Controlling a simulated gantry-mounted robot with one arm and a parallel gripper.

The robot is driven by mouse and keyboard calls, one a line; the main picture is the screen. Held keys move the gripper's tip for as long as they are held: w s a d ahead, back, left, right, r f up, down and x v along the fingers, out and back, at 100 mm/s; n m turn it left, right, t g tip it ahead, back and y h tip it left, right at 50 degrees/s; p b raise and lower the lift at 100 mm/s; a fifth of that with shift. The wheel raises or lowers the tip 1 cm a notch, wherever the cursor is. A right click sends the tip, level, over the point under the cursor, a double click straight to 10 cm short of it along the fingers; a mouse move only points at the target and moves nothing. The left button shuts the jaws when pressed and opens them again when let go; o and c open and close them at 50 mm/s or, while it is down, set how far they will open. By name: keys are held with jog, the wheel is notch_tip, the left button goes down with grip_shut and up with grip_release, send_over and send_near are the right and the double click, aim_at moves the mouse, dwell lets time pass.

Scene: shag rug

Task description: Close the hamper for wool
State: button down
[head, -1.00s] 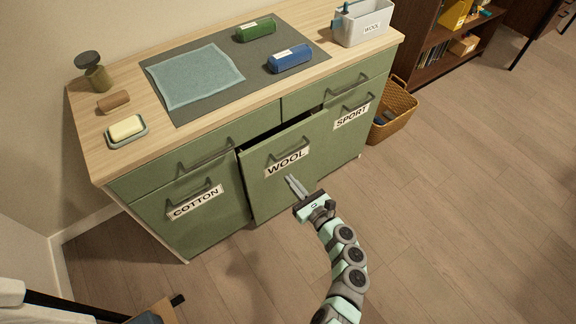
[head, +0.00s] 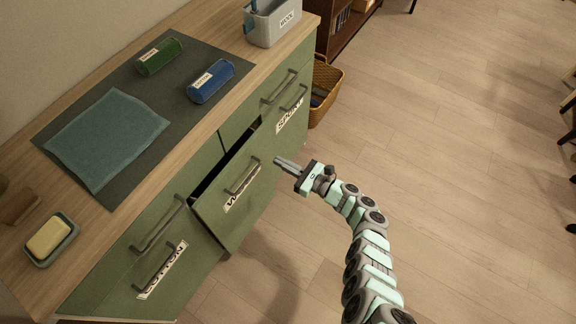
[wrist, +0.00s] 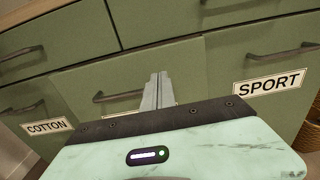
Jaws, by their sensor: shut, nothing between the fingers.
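The wool hamper (head: 232,205) is the middle tilting front of the green cabinet. In the head view it leans out at the top, with a dark gap behind its upper edge. Its bar handle (head: 243,177) sits above a label partly hidden by the handle. My gripper (head: 277,161) is shut and empty, pointing left toward the right part of the wool front.
The cotton front (head: 150,262) and sport front (head: 290,112) on either side look shut. The worktop holds a grey mat, a cloth (head: 105,135), rolled bundles, a soap dish and a bin (head: 272,22). A wicker basket (head: 325,92) stands beyond the cabinet.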

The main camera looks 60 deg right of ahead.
aim_at(253, 148)
jog(key=w+b, duration=0.2)
jog(key=w, duration=0.5)
jog(key=shift+w+f+b, duration=0.1)
jog(key=shift+w+b, duration=0.2)
jog(key=shift+b, duration=0.1)
jog(key=shift+w, duration=0.4)
jog(key=w+b, duration=0.3)
jog(key=w, duration=0.1)
jog(key=shift+w, duration=0.25)
jog(key=shift+s+f, duration=0.1)
jog(key=shift+r, duration=0.2)
